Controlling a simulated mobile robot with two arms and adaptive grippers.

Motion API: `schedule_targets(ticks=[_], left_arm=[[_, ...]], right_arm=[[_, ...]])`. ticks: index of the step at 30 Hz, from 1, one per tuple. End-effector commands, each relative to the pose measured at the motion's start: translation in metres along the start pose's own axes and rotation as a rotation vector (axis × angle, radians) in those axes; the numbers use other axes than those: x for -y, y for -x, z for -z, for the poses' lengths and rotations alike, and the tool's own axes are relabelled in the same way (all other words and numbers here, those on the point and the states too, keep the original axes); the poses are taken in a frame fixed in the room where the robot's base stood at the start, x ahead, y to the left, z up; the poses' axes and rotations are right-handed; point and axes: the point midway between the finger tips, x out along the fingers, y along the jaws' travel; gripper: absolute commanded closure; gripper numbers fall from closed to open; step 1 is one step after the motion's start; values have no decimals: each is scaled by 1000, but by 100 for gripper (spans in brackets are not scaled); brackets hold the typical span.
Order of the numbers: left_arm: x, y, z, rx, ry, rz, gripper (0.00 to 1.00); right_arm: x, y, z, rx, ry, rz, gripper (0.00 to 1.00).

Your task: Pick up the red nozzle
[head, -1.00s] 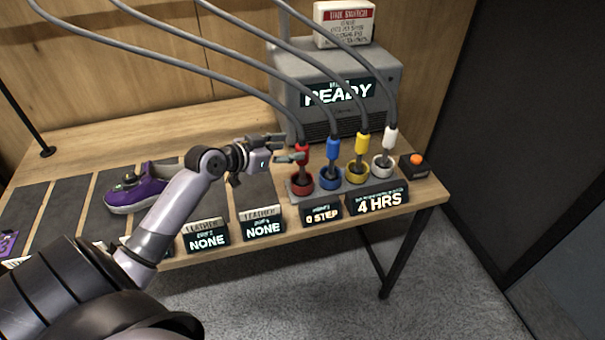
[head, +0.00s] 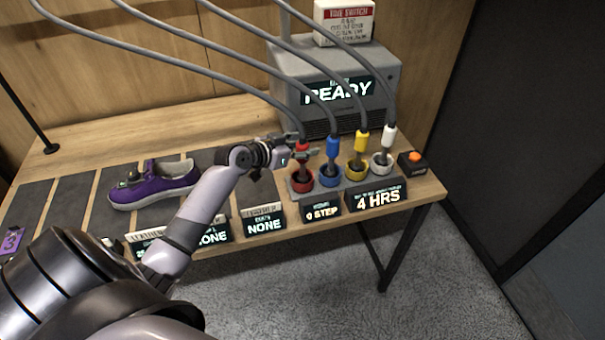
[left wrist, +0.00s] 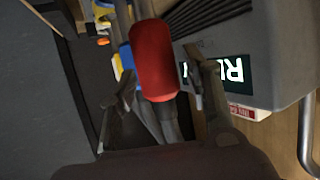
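The red nozzle (head: 302,149) stands upright in its red ring holder (head: 301,180) at the left end of the nozzle row, with a grey hose running up from it. My left gripper (head: 302,146) is at the red nozzle, its fingers on either side of it. In the left wrist view the red nozzle (left wrist: 154,60) lies between the two spread fingers of the left gripper (left wrist: 160,90), with gaps visible on both sides. My right gripper is not in view.
Blue (head: 332,148), yellow (head: 361,143) and white (head: 388,138) nozzles stand close to the right. A grey machine (head: 345,85) reading READY is behind. A purple sneaker (head: 155,186) lies left on the table. Small signs line the front edge.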

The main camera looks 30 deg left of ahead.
Motion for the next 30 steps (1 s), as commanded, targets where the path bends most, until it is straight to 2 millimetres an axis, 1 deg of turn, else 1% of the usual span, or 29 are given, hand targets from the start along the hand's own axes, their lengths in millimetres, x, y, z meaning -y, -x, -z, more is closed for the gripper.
schedule_targets(ticks=[1,2,19,30], left_arm=[[0,0,0,0,0,0,61],[0,0,0,0,0,0,63],[0,0,0,0,0,0,100],[0,0,1,-2,0,0,100]], right_arm=[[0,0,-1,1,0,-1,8],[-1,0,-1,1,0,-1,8],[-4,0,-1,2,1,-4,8],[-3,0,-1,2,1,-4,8]])
